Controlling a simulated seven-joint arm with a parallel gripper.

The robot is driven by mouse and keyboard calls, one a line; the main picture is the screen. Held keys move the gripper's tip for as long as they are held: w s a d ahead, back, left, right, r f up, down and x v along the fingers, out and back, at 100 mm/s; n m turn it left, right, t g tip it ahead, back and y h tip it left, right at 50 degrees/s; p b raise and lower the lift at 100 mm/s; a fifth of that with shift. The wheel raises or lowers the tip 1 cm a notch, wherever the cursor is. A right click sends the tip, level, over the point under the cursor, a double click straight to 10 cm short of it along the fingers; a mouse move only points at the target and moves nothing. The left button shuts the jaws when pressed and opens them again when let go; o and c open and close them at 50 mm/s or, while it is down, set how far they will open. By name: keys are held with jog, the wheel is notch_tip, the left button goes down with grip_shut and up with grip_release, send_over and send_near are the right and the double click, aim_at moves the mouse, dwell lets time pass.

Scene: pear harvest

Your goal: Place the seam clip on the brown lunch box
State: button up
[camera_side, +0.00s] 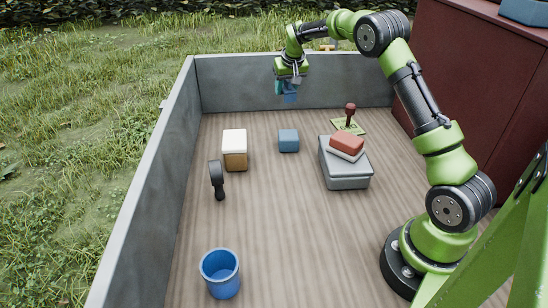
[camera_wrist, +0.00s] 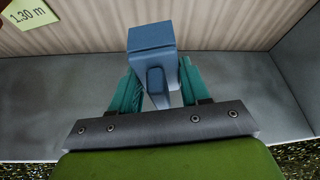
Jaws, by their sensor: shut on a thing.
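The seam clip appears to be the blue piece (camera_side: 290,97) hanging under my gripper (camera_side: 287,85), high near the back wall. In the wrist view, my gripper (camera_wrist: 158,72) has its teal fingers on both sides of this blocky blue clip (camera_wrist: 152,38); the gripper is shut on it. The brown lunch box (camera_side: 235,162), with a white lid, stands upright on the wooden floor, left and nearer than my gripper. Nothing rests on its lid. It does not show in the wrist view.
A small blue box (camera_side: 288,140) stands right of the lunch box. A grey case (camera_side: 345,180) carries a red-topped item (camera_side: 347,143).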

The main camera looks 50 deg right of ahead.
jog(key=s+a+r+n+y, duration=0.1)
jog(key=s+a+r, duration=0.15)
jog(key=a, duration=0.45)
jog(key=s+a+r+n, duration=0.2)
jog(key=s+a, duration=0.1)
jog(key=a, duration=0.4)
jog(key=s+a+r+n+y, duration=0.1)
jog(key=s+a+r, duration=0.15)
jog(key=a, duration=0.35)
jog(key=s+a+f+n, duration=0.2)
jog(key=s+a+f, duration=0.25)
jog(key=s, duration=0.35)
send_over(229, 135)
jog(key=s, duration=0.2)
jog(key=shift+w+a+f+t, duration=0.1)
jog(key=shift+f+t, duration=0.3)
jog(key=shift+f, duration=2)
jog(key=shift+f, duration=0.1)
jog(key=o, duration=1)
jog(key=shift+f, duration=0.1)
